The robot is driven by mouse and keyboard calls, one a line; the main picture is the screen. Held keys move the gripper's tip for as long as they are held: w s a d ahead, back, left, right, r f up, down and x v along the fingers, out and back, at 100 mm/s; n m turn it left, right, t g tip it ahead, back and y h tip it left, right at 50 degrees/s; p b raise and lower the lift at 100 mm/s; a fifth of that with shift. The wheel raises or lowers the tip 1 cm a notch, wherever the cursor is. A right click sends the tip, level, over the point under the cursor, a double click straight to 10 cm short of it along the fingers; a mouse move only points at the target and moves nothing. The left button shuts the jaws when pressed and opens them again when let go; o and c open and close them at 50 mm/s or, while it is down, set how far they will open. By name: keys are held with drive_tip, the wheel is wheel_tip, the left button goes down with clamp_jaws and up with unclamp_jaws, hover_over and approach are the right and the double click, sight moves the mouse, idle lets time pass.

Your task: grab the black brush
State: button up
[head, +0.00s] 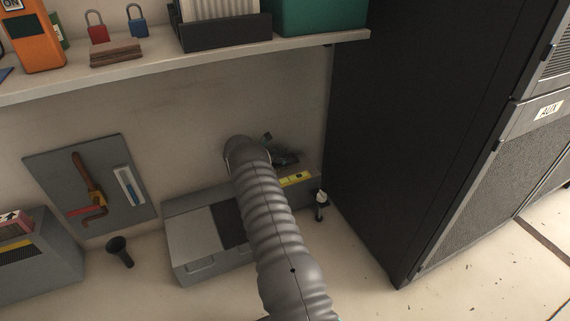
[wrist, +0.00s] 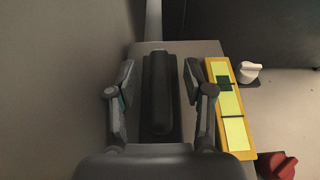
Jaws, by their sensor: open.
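A long black object, which looks like the black brush (wrist: 160,95), lies lengthwise in the wrist view on top of a grey box (head: 195,238). My gripper (wrist: 160,88) is open, with one finger on each side of it and a visible gap on both sides. Bristles cannot be made out. In the head view my gripper (head: 283,158) is over the box's far right end, partly hidden by my arm, and the brush cannot be made out there.
A white-topped knob (wrist: 249,72) and a red knob (wrist: 282,166) stand farther right. The wall is close on the left in the wrist view.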

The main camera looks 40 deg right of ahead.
clamp_jaws()
idle(0.3)
